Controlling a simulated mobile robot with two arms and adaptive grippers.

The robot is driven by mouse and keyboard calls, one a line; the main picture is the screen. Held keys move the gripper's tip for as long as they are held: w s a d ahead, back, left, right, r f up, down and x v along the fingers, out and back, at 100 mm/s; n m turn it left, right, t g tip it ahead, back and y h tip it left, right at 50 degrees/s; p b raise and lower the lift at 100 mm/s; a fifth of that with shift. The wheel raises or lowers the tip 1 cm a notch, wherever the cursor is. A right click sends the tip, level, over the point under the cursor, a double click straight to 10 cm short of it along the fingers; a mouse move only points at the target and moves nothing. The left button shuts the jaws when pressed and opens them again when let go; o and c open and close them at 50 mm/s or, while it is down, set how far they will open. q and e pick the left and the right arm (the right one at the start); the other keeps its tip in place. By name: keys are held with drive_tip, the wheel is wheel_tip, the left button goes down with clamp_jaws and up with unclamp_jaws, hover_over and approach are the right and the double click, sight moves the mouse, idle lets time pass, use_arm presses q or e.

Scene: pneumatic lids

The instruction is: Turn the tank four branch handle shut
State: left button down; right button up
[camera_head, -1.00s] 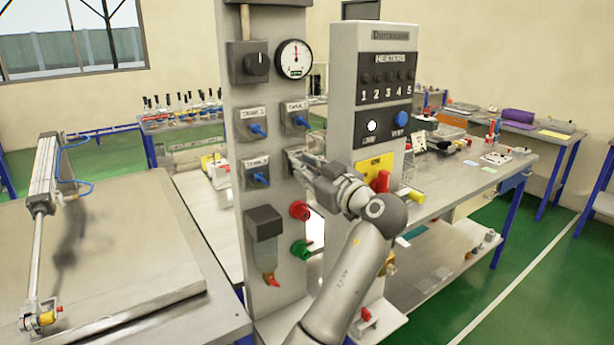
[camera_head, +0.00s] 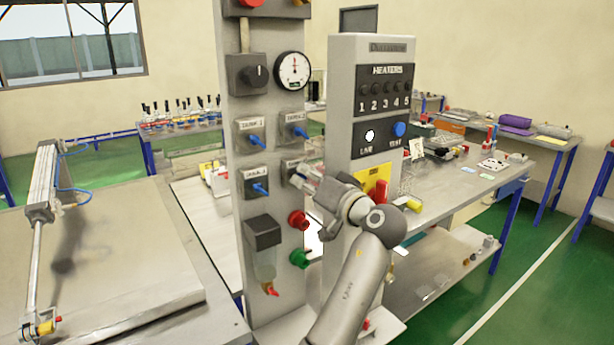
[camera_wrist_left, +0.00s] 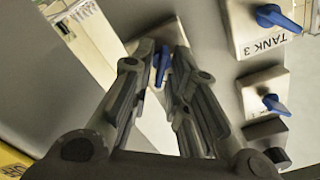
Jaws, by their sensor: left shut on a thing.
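The tank four branch valve has a pale plate (camera_head: 288,168) on the grey column, to the right of the tank three valve (camera_head: 257,184). My left gripper (camera_head: 302,180) reaches it from the right and covers its handle in the head view. In the left wrist view, the blue tank four branch handle (camera_wrist_left: 160,64) shows between the tips of the left gripper (camera_wrist_left: 162,62), which is shut on it. Much of the handle is hidden by the fingers. My right gripper is in neither view.
Blue handles of tank one (camera_head: 256,140) and tank two (camera_head: 301,132) sit above. A red knob (camera_head: 298,221) and green knob (camera_head: 299,259) are below. The heaters panel (camera_head: 372,130) stands close on the right. A pneumatic cylinder (camera_head: 43,183) is at left.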

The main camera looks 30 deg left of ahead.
use_arm(q)
drive_tip(key=shift+r+m, duration=0.2)
drive_tip(key=shift+m, duration=0.4)
drive_tip(key=shift+w, duration=0.1)
drive_tip(key=c, duration=1.6)
unclamp_jaws()
drive_tip(key=shift+f, duration=0.1)
drive_tip(key=shift+c, duration=0.2)
drive_tip(key=shift+d+m, duration=0.1)
drive_tip(key=shift+m, duration=0.2)
drive_tip(key=v, duration=0.7)
drive_tip(key=shift+d, duration=0.2)
